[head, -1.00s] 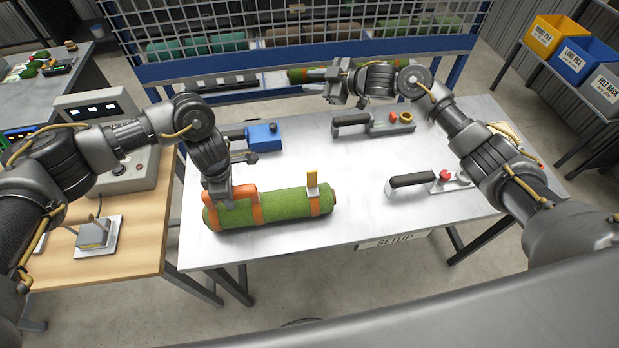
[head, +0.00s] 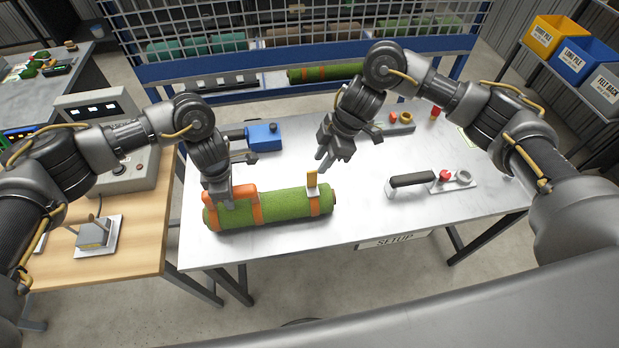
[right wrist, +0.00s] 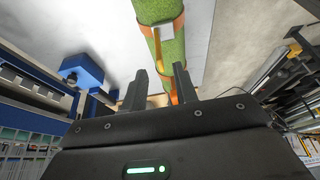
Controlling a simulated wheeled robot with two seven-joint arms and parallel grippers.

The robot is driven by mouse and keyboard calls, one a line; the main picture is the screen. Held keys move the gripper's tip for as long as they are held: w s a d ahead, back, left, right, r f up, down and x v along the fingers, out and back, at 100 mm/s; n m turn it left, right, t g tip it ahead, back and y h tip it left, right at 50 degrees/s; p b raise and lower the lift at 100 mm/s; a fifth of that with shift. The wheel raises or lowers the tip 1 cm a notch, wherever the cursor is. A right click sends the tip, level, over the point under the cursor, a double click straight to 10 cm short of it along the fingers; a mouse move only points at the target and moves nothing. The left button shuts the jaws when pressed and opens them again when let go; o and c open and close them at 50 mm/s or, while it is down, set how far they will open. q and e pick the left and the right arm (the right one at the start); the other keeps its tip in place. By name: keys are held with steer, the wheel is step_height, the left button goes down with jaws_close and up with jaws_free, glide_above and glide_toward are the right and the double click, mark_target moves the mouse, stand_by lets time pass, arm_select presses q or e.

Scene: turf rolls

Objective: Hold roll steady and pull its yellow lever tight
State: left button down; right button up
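The green turf roll (head: 278,207) lies across the front left of the white table, with orange straps around it. Its yellow lever (head: 312,178) stands upright on the right-hand strap. My left gripper (head: 232,204) is down on the orange handle at the roll's left end and appears closed on it; its fingertips are partly hidden. My right gripper (head: 325,161) is open and empty, just above and behind the lever, not touching it. In the right wrist view, the lever (right wrist: 155,47) and roll (right wrist: 171,48) show beyond the open fingers (right wrist: 161,80).
A blue clamp tool (head: 263,137) lies behind the roll. A blue-framed mesh rack (head: 215,66) stands behind the table (head: 350,220).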

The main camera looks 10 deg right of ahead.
mark_target(309, 187)
steer(key=x, duration=0.9)
steer(key=shift+c, duration=0.3)
jaws_close()
